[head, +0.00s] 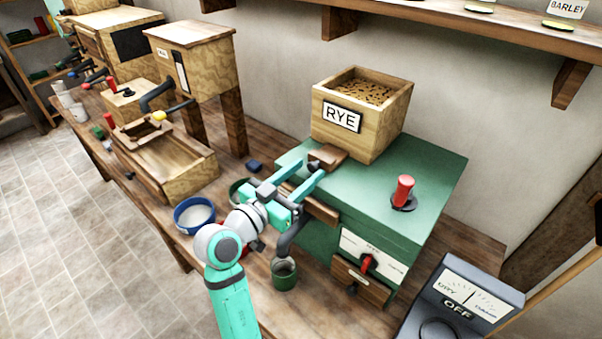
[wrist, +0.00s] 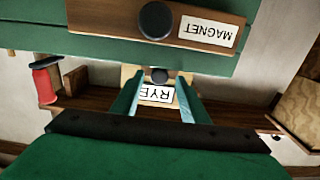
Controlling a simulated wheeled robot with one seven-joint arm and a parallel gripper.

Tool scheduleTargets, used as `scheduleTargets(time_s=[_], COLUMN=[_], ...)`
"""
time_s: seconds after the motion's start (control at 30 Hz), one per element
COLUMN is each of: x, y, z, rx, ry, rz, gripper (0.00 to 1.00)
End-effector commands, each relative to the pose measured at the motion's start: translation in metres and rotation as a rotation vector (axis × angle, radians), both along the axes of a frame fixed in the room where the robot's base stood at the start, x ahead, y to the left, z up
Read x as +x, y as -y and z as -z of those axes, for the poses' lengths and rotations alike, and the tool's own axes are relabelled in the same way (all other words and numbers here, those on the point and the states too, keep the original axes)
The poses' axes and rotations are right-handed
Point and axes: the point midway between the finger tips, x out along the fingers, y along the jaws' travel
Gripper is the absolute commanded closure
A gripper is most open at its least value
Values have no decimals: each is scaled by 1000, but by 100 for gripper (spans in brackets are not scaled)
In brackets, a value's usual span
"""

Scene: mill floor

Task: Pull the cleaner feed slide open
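The cleaner is a green machine (head: 420,190) with a wooden hopper (head: 362,110) marked RYE on top. A small brown wooden slide (head: 327,157) sits at the hopper's foot and looks like the feed slide. My gripper (head: 309,170) is open, its two teal fingers pointing at the slide from the front left. In the wrist view a dark round knob (wrist: 160,75) shows between the fingertips of my gripper (wrist: 160,82), with clear space on both sides. The RYE label (wrist: 157,94) shows upside down behind. I cannot tell whether the fingertips reach past the knob.
A red lever (head: 403,190) stands on the cleaner's top. A drawer marked MAGNET (wrist: 155,20) is close to my gripper in the wrist view. A green cup (head: 284,273) and a blue bowl (head: 194,214) stand near my arm. A meter (head: 462,302) stands at right.

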Motion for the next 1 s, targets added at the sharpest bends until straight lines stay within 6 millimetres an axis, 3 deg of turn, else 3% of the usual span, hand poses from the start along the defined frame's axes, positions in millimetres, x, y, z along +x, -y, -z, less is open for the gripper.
scheduleTargets(time_s=[0.33, 0.73, 1.0], x=[-9, -63, -83], y=[-11, -56, -70], z=[1, 0, 1], rx=[0, 0, 1], ry=[-1, 0, -1], rz=[-4, -5, 0], gripper=[60, 60, 60])
